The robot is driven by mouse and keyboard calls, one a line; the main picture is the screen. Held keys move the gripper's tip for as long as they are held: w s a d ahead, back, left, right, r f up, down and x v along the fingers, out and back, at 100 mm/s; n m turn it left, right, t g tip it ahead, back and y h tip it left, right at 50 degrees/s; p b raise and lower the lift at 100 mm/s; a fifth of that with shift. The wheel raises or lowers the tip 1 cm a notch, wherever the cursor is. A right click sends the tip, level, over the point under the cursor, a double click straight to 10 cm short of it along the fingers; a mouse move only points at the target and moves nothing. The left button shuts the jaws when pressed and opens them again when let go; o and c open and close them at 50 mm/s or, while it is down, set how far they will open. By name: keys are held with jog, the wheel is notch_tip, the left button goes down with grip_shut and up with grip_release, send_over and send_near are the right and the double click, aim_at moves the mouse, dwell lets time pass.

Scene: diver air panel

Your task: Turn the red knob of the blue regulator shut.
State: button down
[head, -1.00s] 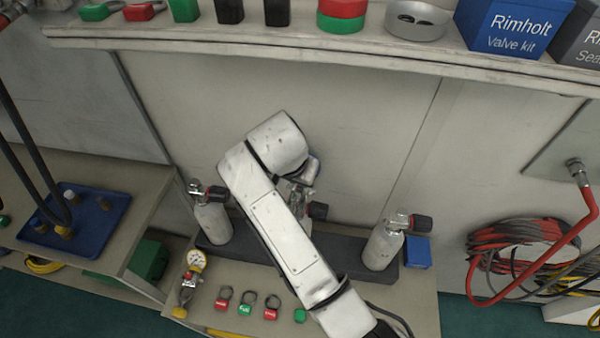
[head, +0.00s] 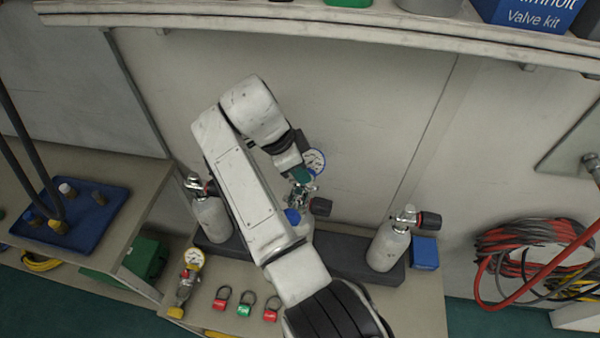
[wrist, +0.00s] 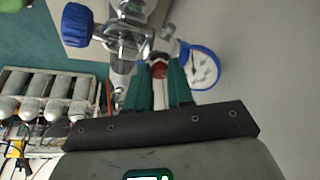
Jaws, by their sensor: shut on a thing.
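The blue regulator, with a blue-rimmed gauge (head: 314,161) and a blue handwheel (head: 292,216), is fitted on the middle cylinder, which is mostly hidden behind my arm. In the wrist view its gauge (wrist: 203,67) is on the right and its blue handwheel (wrist: 78,25) is at upper left. The red knob (wrist: 160,68) shows between the tips of my gripper's green fingers (wrist: 164,78), which are shut on it. In the head view my gripper (head: 300,176) is at the regulator, and the red knob is hidden.
White cylinders stand at left (head: 212,218) and right (head: 388,247) in a dark rack. A yellow-gauge regulator (head: 190,270) and several coloured tags (head: 244,304) lie on the bench. A blue box (head: 425,253) is at right. A shelf (head: 300,30) overhangs above.

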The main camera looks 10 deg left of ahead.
jog(key=shift+f+m+b, duration=0.1)
jog(key=shift+m+b, duration=0.2)
jog(key=shift+m, duration=0.2)
jog(key=c, duration=1.3)
grip_release()
jog(key=shift+o, duration=0.2)
jog(key=w+p+v, duration=0.1)
jog(key=v, duration=0.6)
jog(key=shift+s+a+r, duration=0.15)
jog(key=shift+s+r, duration=0.1)
jog(key=shift+s, duration=0.1)
